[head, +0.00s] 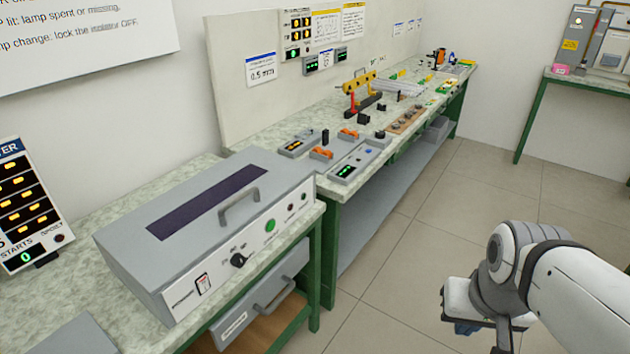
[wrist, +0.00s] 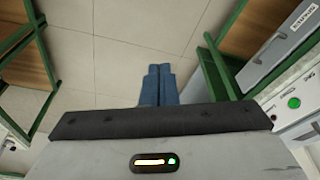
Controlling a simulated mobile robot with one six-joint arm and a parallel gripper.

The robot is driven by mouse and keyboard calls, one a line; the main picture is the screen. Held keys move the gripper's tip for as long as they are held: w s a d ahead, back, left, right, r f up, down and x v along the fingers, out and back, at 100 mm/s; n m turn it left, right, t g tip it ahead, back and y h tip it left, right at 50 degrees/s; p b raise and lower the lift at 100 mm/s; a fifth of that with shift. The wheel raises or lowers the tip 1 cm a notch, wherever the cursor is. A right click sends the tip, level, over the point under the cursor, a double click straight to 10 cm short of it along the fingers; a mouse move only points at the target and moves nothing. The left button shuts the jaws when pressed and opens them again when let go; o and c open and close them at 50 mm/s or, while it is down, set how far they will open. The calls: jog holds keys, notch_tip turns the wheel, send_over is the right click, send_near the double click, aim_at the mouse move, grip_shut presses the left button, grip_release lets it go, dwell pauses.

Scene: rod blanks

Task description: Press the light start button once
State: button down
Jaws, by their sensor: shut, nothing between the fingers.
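The green round button (head: 270,225) is on the front panel of a grey lidded box (head: 130,239) on the near bench. A black rotary knob (head: 238,260) and a rocker switch (head: 203,284) sit to its left on the same panel. In the wrist view the green button (wrist: 294,102) shows at the right edge. My gripper (head: 466,328) is out over the floor, to the right of the box and well apart from it. Its blue fingers (wrist: 158,70) are shut and empty in the wrist view.
A drawer with a handle (head: 272,300) is under the box. A lamp counter panel (head: 28,205) stands at the left. The long bench behind holds modules, a yellow and red fixture (head: 358,88) and small parts. The tiled floor (head: 400,262) between bench and arm is clear.

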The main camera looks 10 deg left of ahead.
aim_at(271, 226)
jog(key=w+a+f+n+t+y+b, duration=0.2)
jog(key=w+a+f+n+t+b, duration=0.45)
jog(key=w+a, duration=0.5)
jog(key=w+a+f+n+t+y+b, duration=0.35)
jog(key=w+a+f+b, duration=0.35)
jog(key=w+a+b, duration=0.4)
jog(key=w+a+f+n+t+y+b, duration=0.1)
jog(key=a+n+t+b, duration=0.3)
jog(key=a, duration=0.5)
jog(key=shift+w+f+t, duration=0.35)
jog(key=shift+f+t, duration=0.05)
jog(key=shift+f, duration=0.2)
jog(key=shift+a+y, duration=0.15)
jog(key=shift+y, duration=0.1)
jog(key=w+a+p, duration=0.1)
jog(key=w+a, duration=0.2)
jog(key=a, duration=0.5)
jog(key=shift+w+p, duration=0.2)
jog(key=shift+p, duration=0.1)
jog(key=shift+w+a, duration=0.2)
jog(key=shift+a, duration=0.15)
